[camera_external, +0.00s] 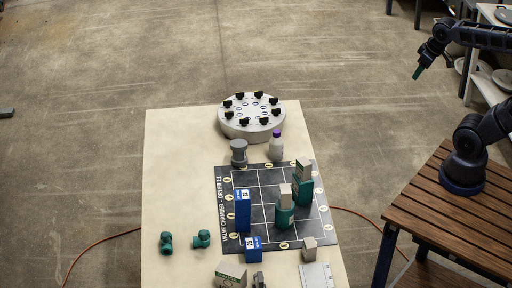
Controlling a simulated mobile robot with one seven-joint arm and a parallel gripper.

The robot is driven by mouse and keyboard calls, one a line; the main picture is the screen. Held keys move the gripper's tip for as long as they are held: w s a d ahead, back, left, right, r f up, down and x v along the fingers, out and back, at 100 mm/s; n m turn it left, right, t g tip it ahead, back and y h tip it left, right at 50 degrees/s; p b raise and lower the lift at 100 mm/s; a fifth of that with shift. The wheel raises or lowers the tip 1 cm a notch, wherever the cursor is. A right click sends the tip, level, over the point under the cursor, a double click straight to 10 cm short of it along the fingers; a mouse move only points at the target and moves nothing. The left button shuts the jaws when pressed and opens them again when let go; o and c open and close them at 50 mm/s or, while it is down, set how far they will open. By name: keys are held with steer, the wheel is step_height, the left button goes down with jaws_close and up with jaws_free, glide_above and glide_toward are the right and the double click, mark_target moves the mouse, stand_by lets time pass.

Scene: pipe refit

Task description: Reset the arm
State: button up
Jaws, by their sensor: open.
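My gripper (420,68) is at the upper right, at the end of my dark arm, raised high over the floor and pointing down. It is well apart from the pale table (180,150) and everything on it. Its fingertips look greenish and small, and I see nothing held between them. My arm's base (463,178) stands on a brown slatted wooden table (450,215) at the right.
The pale table bears a dark gridded board (262,212) with blue and green blocks, a round grey flange (252,124) with several black knobs, a white purple-capped bottle (276,147) and green pipe fittings (202,239). Shelves (490,85) stand behind my arm. Open floor separates the tables.

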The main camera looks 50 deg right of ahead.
steer(key=shift+s+d+f+m, duration=0.15)
steer(key=shift+s+d+m, duration=0.1)
steer(key=shift+s, duration=0.15)
steer(key=shift+s+d+f+m, duration=0.15)
steer(key=shift+s+m, duration=0.1)
steer(key=shift+s, duration=0.1)
